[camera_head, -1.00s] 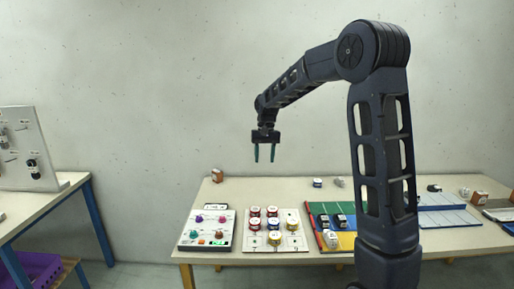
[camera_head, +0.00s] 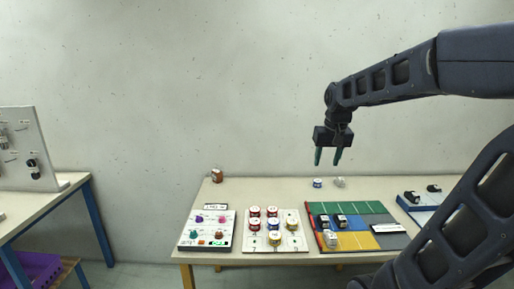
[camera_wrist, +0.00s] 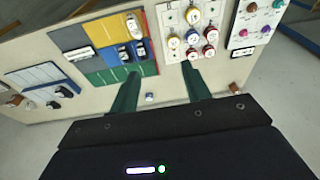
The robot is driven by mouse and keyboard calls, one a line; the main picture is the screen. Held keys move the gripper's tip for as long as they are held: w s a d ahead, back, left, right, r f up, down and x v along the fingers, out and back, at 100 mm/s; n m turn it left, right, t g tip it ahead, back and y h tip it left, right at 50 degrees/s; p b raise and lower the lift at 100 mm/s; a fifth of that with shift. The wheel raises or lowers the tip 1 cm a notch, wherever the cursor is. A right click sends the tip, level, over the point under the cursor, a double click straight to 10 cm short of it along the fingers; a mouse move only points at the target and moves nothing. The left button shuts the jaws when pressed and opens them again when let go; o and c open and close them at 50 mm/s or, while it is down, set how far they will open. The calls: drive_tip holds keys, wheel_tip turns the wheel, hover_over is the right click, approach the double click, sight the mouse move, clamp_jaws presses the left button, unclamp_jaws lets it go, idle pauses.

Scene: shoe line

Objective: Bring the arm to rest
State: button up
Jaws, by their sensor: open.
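My gripper (camera_head: 328,157) hangs in the air above the back part of the long table (camera_head: 225,193), with its two green fingers apart and nothing between them. My arm reaches in from the right side of the head view and bends down at the wrist. In the wrist view my gripper (camera_wrist: 160,92) shows both fingers spread, with the table below. A small white and blue item (camera_head: 317,183) stands on the table under the fingers, well apart from them.
The table bears a white board with coloured knobs (camera_head: 207,229), a board with several round pieces (camera_head: 275,230), a coloured mat (camera_head: 372,241) with small shoe-like items, and a blue-edged tray (camera_head: 420,217). A brown item (camera_head: 216,175) stands back left. Another table (camera_head: 30,205) stands left.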

drive_tip(key=s+d+f+t, duration=0.2)
drive_tip(key=s+d, duration=0.3)
drive_tip(key=s, duration=0.6)
drive_tip(key=shift+s+d+f+h, duration=0.2)
drive_tip(key=shift+d+f+h, duration=0.1)
drive_tip(key=shift+f, duration=0.4)
drive_tip(key=shift+w+a, duration=0.1)
idle(1.5)
